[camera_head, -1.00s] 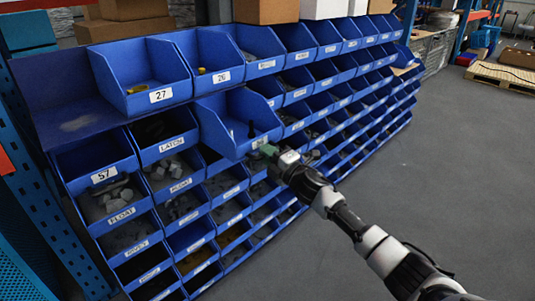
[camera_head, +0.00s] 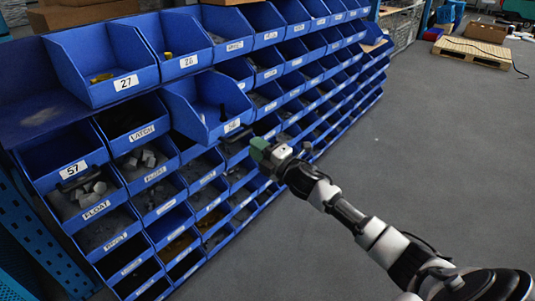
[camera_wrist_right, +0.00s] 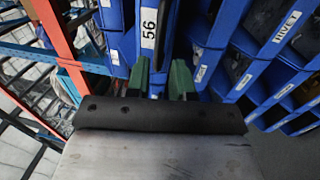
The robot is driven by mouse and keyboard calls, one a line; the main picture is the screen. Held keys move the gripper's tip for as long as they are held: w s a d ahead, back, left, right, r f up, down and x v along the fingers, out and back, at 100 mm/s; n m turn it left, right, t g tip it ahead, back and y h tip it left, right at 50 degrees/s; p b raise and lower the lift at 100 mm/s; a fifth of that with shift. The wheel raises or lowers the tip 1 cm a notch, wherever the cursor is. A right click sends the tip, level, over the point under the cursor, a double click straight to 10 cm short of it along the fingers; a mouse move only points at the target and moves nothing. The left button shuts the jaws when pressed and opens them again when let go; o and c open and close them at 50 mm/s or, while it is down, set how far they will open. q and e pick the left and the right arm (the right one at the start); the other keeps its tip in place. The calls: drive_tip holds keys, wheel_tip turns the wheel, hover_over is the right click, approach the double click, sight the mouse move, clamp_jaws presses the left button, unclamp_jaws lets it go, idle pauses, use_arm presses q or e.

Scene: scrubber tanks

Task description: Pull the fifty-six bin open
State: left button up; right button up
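The fifty-six bin (camera_head: 203,118) is a blue open-topped bin in the second row of the rack. It sticks out in front of its neighbours, and a small dark upright shape shows inside. Its white label is small in the head view, but the right wrist view shows "56" on the bin front (camera_wrist_right: 149,28), turned sideways. My right gripper (camera_head: 257,149) is just below and right of the bin's front, with a small gap between them. In the wrist view its two green fingertips (camera_wrist_right: 160,78) are apart with nothing clearly held. My left gripper is out of view.
The rack holds many blue bins, including bin 27 (camera_head: 104,68) above left, bin 57 (camera_head: 64,160) and a LATCH bin (camera_head: 135,124). Bins with grey pieces lie below. Open grey floor (camera_head: 420,130) is at the right, with a pallet (camera_head: 472,52) far back.

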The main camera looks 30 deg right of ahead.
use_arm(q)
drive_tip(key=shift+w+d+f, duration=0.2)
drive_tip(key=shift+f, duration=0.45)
use_arm(e)
drive_tip(key=v, duration=0.4)
drive_tip(key=shift+s, duration=0.15)
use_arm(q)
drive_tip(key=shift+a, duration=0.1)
